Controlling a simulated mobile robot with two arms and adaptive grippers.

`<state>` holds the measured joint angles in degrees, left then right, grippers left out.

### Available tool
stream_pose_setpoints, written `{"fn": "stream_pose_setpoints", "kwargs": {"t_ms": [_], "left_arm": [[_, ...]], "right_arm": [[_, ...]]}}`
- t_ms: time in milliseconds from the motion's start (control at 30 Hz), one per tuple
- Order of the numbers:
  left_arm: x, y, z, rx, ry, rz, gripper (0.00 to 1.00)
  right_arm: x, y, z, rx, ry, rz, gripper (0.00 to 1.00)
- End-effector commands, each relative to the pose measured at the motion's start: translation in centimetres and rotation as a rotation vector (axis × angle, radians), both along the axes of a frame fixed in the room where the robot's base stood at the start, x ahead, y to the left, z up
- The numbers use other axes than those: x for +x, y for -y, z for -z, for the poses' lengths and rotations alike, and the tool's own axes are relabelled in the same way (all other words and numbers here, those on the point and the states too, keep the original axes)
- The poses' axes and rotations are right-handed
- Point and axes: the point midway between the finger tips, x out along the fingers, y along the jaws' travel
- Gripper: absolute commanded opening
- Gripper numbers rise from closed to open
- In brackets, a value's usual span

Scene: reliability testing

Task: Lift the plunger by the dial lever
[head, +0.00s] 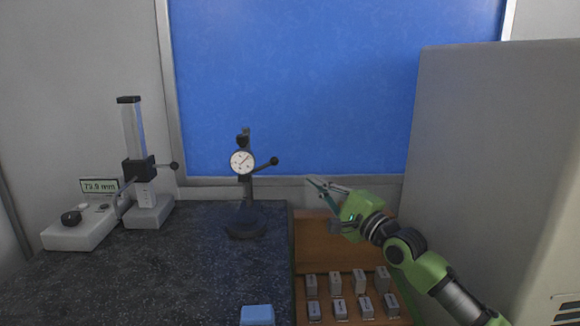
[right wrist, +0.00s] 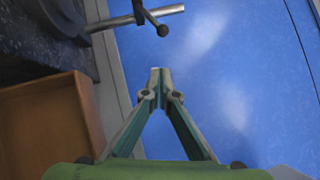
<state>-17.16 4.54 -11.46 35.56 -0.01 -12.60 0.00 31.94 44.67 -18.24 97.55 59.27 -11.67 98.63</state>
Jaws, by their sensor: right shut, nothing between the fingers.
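The dial gauge (head: 243,162) with a white round face stands on a dark stand on the black granite plate. Its dial lever (head: 265,165) sticks out to the right and ends in a black ball. The plunger below the dial is too small to make out. My right gripper (head: 314,184) is to the right of the lever's ball and a little lower, apart from it. In the right wrist view its fingertips (right wrist: 160,72) meet with nothing between them, and the lever ball (right wrist: 162,31) shows just beyond them. My left gripper is not in view.
A wooden tray (head: 312,258) with several grey blocks lies below my right arm. A height gauge (head: 133,145) and a box with a display (head: 82,230) stand at left. A blue block (head: 257,315) is at the front. A grey cabinet (head: 480,130) bounds the right.

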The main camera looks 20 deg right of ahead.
Motion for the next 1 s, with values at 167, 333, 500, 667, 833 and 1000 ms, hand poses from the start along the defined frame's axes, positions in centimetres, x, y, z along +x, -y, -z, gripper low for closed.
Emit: {"fn": "stream_pose_setpoints", "kwargs": {"t_ms": [167, 333, 500, 667, 833, 1000], "left_arm": [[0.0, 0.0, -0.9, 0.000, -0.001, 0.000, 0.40], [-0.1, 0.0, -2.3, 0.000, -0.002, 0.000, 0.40], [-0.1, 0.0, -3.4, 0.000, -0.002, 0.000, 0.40], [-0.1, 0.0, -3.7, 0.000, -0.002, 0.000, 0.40], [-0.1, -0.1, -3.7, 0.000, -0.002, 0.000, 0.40], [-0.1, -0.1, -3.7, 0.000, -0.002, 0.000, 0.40]], "right_arm": [[2.8, -1.0, -0.9, 0.000, 0.001, 0.001, 0.00], [4.5, -2.6, -1.8, 0.003, 0.001, -0.002, 0.00], [5.2, -4.3, -2.1, 0.001, -0.002, -0.001, 0.00], [5.5, -5.0, -2.2, 0.000, 0.000, 0.001, 0.00], [5.6, -5.1, -2.1, -0.001, 0.000, 0.001, 0.00], [5.5, -5.0, -2.1, -0.001, 0.000, 0.001, 0.00]]}}
